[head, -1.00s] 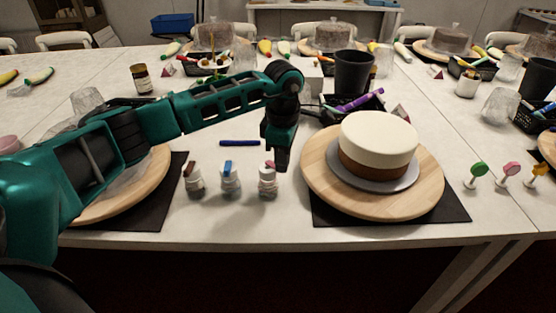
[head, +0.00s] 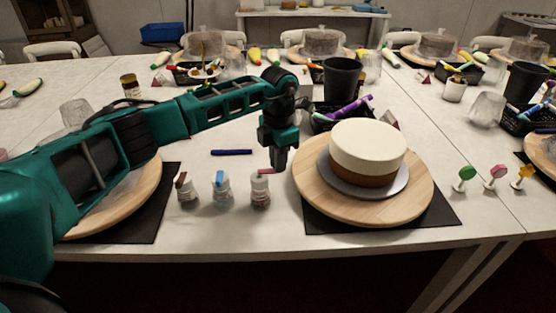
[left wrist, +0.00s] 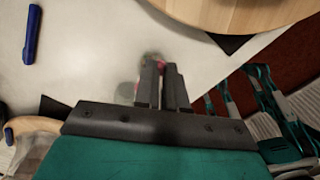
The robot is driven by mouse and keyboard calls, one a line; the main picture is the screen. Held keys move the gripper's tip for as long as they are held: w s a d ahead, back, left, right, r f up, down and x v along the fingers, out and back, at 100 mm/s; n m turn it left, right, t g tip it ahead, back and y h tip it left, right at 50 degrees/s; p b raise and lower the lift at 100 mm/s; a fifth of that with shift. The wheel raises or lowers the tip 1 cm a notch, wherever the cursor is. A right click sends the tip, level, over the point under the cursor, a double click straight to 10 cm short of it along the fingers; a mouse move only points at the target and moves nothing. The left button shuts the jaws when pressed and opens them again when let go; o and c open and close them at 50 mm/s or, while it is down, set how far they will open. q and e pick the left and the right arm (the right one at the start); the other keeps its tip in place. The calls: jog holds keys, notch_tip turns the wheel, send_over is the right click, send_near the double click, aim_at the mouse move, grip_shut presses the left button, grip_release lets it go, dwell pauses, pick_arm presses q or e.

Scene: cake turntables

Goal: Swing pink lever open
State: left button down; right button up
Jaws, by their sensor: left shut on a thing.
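My left gripper (head: 277,170) points down from above and is shut on the right end of the pink lever. In the left wrist view the fingers (left wrist: 163,86) are close together. They hide most of the bottle, and only a blurred reddish patch shows past their tips. My right gripper is not in view.
Bottles with a blue lever (head: 220,188) and a brown lever (head: 186,190) stand to the left. A wooden turntable (head: 312,190) with a cake (head: 368,150) is close on the right. A blue pen (head: 231,152) lies behind the bottles.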

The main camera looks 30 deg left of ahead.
pick_arm(q)
jog(key=shift+w, duration=0.1)
dwell(0.5)
jog(key=c, duration=1.2)
grip_release()
jog(key=shift+r, duration=0.1)
notch_tip(320, 180, up, 13)
jog(key=shift+f+p, duration=0.15)
jog(key=shift+p, duration=0.15)
